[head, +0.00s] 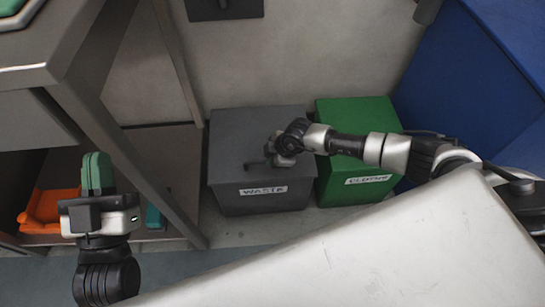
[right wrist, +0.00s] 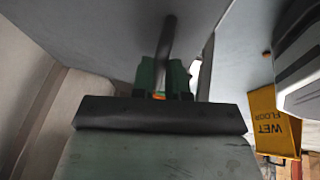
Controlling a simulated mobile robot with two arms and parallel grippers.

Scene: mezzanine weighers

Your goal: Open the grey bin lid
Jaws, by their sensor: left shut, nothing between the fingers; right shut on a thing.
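The grey bin (head: 262,200) with a WASTE label stands on the floor, and its grey lid (head: 235,128) looks closed in the head view. My right gripper (head: 270,160) is over the front part of the lid, shut on the dark lid handle (head: 255,164). In the right wrist view the handle (right wrist: 168,42) runs between the green fingers (right wrist: 165,76), with a grey surface behind it. My arm hides part of the lid. My left gripper (head: 96,158) is shut and empty at the left, away from the bin.
A green bin (head: 355,112) with a partly legible label stands close to the right of the grey bin. A blue block (head: 440,70) is at the far right. A grey table frame and an orange tray (head: 48,208) are left. A yellow wet floor sign (right wrist: 268,122) shows in the wrist view.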

